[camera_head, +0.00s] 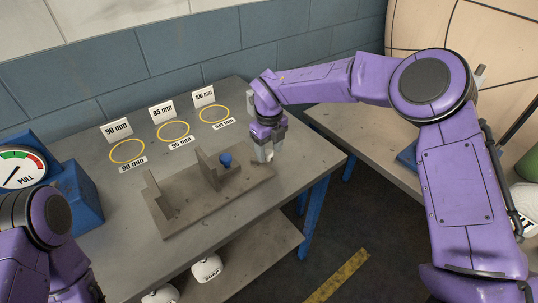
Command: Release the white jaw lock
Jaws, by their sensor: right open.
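A grey-brown jaw fixture (165,222) lies on the metal table, with two upright jaw plates on its base. A blue knob (226,159) stands beside the right-hand jaw plate (208,172). My right gripper (264,154) points down over the right end of the fixture base, to the right of the blue knob and apart from it. It is open. A small pale part shows at its fingertips; I cannot tell whether this is the white jaw lock or the fingers themselves. My left arm shows at the lower left, but its gripper is out of view.
Yellow rings (173,132) lie along the back of the table (110,190) beside size cards (162,110). A blue box with a "PULL" dial (20,168) stands at the left. White items (206,268) sit on the shelf below. Another table (345,128) stands at the right.

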